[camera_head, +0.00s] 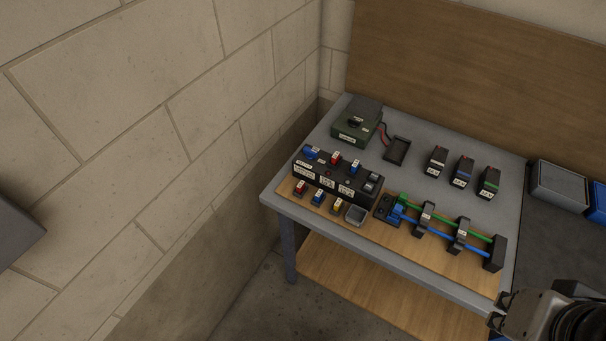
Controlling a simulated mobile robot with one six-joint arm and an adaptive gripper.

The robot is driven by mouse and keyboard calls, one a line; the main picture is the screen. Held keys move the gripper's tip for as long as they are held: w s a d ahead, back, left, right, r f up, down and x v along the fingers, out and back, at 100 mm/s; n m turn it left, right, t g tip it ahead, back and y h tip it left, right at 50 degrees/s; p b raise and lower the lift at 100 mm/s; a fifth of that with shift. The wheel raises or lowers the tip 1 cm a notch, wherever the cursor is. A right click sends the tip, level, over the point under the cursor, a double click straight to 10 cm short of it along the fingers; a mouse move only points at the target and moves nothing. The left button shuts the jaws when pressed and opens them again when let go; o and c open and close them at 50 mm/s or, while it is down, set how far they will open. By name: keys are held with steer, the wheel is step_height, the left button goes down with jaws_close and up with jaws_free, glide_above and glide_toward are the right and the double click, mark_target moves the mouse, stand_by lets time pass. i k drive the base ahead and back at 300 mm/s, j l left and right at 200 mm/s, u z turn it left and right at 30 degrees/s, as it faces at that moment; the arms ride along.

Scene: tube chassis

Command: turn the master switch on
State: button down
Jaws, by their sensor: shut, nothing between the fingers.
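A black control box (313,191) with white labels sits at the left front of the grey workbench (322,130). Blue and red plugs or fuses stand along its top, and a pair of grey rocker-like parts (372,184) is at its right end. The labels are too small to read, so I cannot tell which part is the master switch or how it is set. My gripper (498,310) is at the lower right, past the bench's front right corner, well apart from the box. It is shut and empty, partly cut off by the picture edge.
A green case (352,131) with leads and a black tray (397,150) stand behind the box. Small coloured fuses and a grey cup (356,214) lie in front. A tube rig (460,236) fills the front right. Several black modules (462,170) stand behind it. Grey bin (559,185) at right.

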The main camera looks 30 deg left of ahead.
mark_target(309, 153)
steer(key=u, duration=1.2)
